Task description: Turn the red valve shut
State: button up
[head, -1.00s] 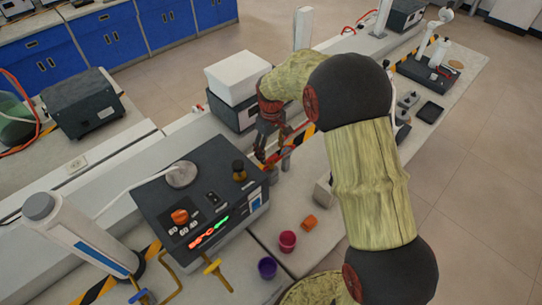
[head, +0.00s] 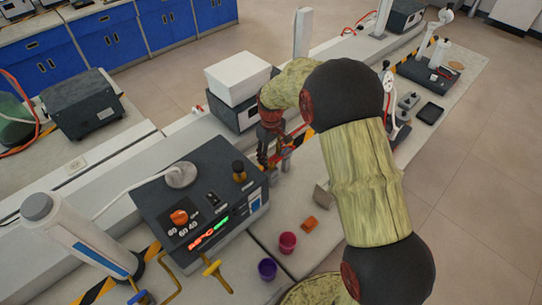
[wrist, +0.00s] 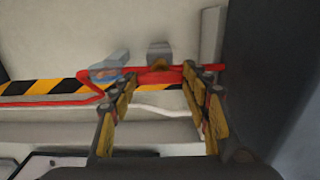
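The red valve (wrist: 160,77) shows in the wrist view as a red bar with a grey fitting behind it. It lies across the gap at my fingertips. In the head view, red parts show beside my gripper (head: 274,158), but the arm and fingers hide much of the valve. My gripper also shows in the wrist view (wrist: 160,80), with its two yellow-sided fingers apart. The fingertips lie near the bar on either side of its darker middle. I cannot tell whether they touch it.
A dark instrument box (head: 200,205) with an orange knob stands left of my gripper. A white box (head: 238,77) stands behind it. A pink cup (head: 287,243), a purple cup (head: 267,268) and an orange piece (head: 310,224) sit on the bench in front.

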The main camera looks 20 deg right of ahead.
jog(key=c, duration=0.5)
jog(key=shift+c, duration=0.2)
jog(key=m+p, duration=0.1)
jog(key=m, duration=0.2)
jog(key=shift+r+m, duration=0.1)
jog(key=shift+m, duration=0.3)
jog(key=m+p, duration=0.1)
jog(key=m, duration=0.3)
jog(key=shift+m+p, duration=0.3)
jog(key=shift+p, duration=0.1)
jog(key=m+p, duration=0.1)
jog(key=m, duration=0.3)
jog(key=shift+m+p, duration=0.35)
jog(key=shift+m, duration=2.45)
jog(key=o, duration=1.2)
jog(key=shift+c, duration=0.2)
